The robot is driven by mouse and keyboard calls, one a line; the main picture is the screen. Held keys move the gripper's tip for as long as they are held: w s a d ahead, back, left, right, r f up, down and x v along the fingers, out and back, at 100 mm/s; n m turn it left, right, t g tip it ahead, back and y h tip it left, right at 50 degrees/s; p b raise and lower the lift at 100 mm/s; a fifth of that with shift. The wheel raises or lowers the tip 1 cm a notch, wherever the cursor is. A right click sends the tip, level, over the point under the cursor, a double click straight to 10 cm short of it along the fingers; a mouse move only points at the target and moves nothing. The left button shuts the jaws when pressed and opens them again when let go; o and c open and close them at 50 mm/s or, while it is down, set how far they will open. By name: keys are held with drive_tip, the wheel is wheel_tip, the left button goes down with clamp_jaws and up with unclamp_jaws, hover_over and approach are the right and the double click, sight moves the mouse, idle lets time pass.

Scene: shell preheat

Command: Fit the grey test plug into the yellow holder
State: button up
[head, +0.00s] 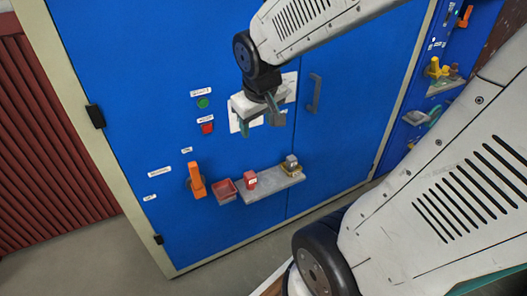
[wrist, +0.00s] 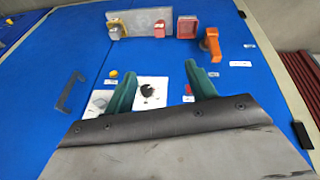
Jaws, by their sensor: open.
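My gripper (head: 259,112) is open and empty, above the shelf in front of the cabinet door. Its two green fingers (wrist: 160,70) are wide apart, with nothing between them.
The shelf (head: 262,184) also bears a red block (head: 250,179). A red bin (head: 224,191) and an orange handle (head: 196,180) are to its left. A door handle (head: 314,93) stands out right of my gripper. More fittings, including a grey tray (head: 415,118), are at far right.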

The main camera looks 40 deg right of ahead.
drive_tip(key=s+a+r+n+g+y, duration=0.1)
drive_tip(key=s+a+r, duration=0.3)
drive_tip(key=s+a, duration=0.6)
drive_tip(key=s+g+y, duration=0.1)
drive_tip(key=s, duration=0.3)
drive_tip(key=shift+a+r+g, duration=0.25)
drive_tip(key=shift+r+g, duration=0.05)
drive_tip(key=shift+r, duration=0.1)
